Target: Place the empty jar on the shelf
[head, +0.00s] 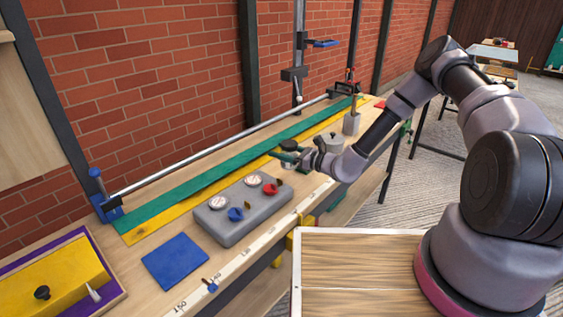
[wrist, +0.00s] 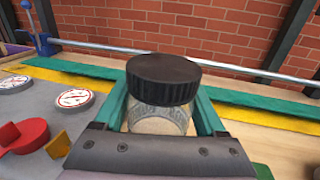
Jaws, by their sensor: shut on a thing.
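A jar (wrist: 158,119) with a wide black lid (wrist: 163,80) stands upright between the green fingers of my gripper (wrist: 162,105) in the wrist view. The fingers close on its clear-looking body from both sides. I cannot tell whether anything is inside it, and its bottom is hidden by the gripper. In the head view the dark lid (head: 289,144) shows at my gripper (head: 287,154), over the workbench beyond the grey gauge box. I cannot tell whether the jar touches the bench. No shelf is clearly recognisable in either view.
The grey box (head: 225,221) with gauges and knobs is close to my gripper. A green strip (head: 190,186), a yellow strip and a metal rod (head: 215,151) run along the bench. A blue square (head: 175,261) lies nearer. A brick wall (head: 160,80) stands behind.

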